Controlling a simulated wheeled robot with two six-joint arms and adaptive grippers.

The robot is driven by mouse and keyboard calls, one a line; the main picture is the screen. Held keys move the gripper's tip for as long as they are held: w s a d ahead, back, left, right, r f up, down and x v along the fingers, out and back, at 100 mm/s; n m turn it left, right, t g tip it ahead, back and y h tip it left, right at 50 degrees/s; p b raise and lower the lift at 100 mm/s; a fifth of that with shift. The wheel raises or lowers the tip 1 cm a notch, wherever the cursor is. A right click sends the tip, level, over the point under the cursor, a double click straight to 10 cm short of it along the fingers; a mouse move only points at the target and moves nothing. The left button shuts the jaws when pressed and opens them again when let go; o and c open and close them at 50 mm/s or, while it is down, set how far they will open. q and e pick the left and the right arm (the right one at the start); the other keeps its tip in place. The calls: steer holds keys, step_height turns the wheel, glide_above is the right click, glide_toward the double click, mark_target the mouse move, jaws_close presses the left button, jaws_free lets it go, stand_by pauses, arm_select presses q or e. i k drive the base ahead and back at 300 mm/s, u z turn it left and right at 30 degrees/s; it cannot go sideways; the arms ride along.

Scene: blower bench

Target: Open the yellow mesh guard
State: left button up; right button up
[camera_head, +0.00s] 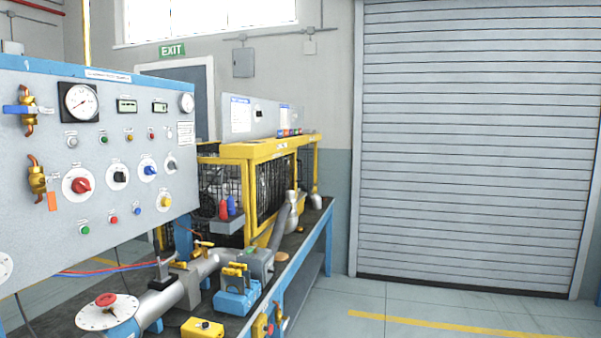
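The yellow mesh guard (250,150) stands on the bench, a yellow frame with dark mesh panels around machinery. It is in the middle of the head view, behind and to the right of the grey control panel. Its top and the near and right mesh sides show, and the frame looks closed. The panel's edge hides part of its left side. Neither of my grippers shows in the head view.
The control panel (95,215) with gauges, knobs and valves fills the left. Pipes, a blue pump-like unit (236,300) and a yellow box (202,328) crowd the bench in front. Open floor (420,305) lies to the right, before a roller shutter (470,150).

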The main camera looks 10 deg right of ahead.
mark_target(255, 230)
steer(key=z, duration=0.45)
steer(key=i, duration=0.9)
steer(key=z, duration=0.75)
steer(key=i, duration=2.7)
steer(key=u, duration=0.45)
steer(key=i, duration=1.4)
steer(key=u, duration=0.4)
